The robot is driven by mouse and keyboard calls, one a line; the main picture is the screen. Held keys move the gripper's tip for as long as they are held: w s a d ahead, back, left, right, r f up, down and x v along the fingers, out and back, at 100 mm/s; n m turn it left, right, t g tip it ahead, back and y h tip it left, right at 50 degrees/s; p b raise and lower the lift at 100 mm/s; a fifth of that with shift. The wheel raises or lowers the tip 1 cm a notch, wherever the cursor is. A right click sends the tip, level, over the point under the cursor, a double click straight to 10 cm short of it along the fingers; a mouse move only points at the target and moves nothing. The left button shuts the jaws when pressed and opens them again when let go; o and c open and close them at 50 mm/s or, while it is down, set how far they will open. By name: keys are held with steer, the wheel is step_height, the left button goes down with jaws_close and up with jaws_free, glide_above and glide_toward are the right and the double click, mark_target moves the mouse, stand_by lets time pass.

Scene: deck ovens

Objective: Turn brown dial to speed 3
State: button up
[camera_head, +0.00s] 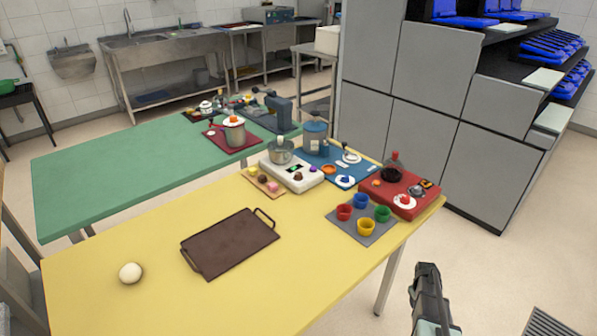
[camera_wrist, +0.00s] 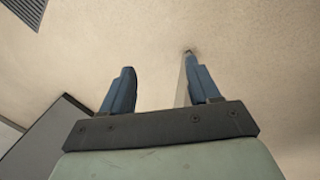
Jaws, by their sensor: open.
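A white appliance (camera_head: 301,182) with a small dark display stands near the far edge of the yellow table. A metal pot (camera_head: 281,152) sits at its left end. A small brownish dial (camera_head: 298,176) is on its front side, and a purplish knob (camera_head: 314,168) is to the right. The dial's speed marks are too small to read. My gripper (camera_head: 427,268) is at the lower right in the head view, beyond the table's right edge and well apart from the appliance. In the wrist view my gripper (camera_wrist: 159,65) is open and empty above the floor.
Right of the appliance are a blue board (camera_head: 345,168), a red unit (camera_head: 405,190) and a grey mat (camera_head: 362,227) with several coloured cups. A dark tray (camera_head: 230,244) and a pale ball (camera_head: 130,272) lie on the yellow table (camera_head: 130,310). A tall grey cabinet (camera_head: 415,130) stands behind.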

steer(key=w+d+r+n+t+h, duration=0.1)
steer(key=w+d+r+t+h, duration=0.1)
steer(key=w+d+r, duration=0.75)
steer(key=w+d+r+n+t+h, duration=0.1)
steer(key=w+d+r+t, duration=0.1)
steer(key=w+d+r, duration=0.75)
steer(key=w+d+r+n, duration=0.1)
steer(key=w+r+n, duration=0.15)
steer(key=r, duration=0.45)
steer(key=w+d+r+n, duration=0.1)
steer(key=w+r, duration=0.3)
steer(key=r, duration=0.2)
steer(key=w+a+r+n, duration=0.1)
steer(key=w+a+r, duration=0.15)
steer(key=a, duration=0.25)
steer(key=w+a+r+n+y, duration=0.1)
steer(key=w+a+r, duration=0.15)
steer(key=a, duration=0.25)
steer(key=w+a+r+n, duration=0.1)
steer(key=a+r, duration=0.2)
steer(key=a, duration=0.2)
step_height(320, 180, up, 13)
steer(key=n+g+y, duration=0.4)
steer(key=n+g, duration=0.1)
steer(key=n, duration=0.6)
glide_above(298, 173)
steer(key=shift+m, duration=0.25)
step_height(298, 173, down, 13)
steer(key=shift+s+d, duration=0.1)
steer(key=shift+s, duration=0.05)
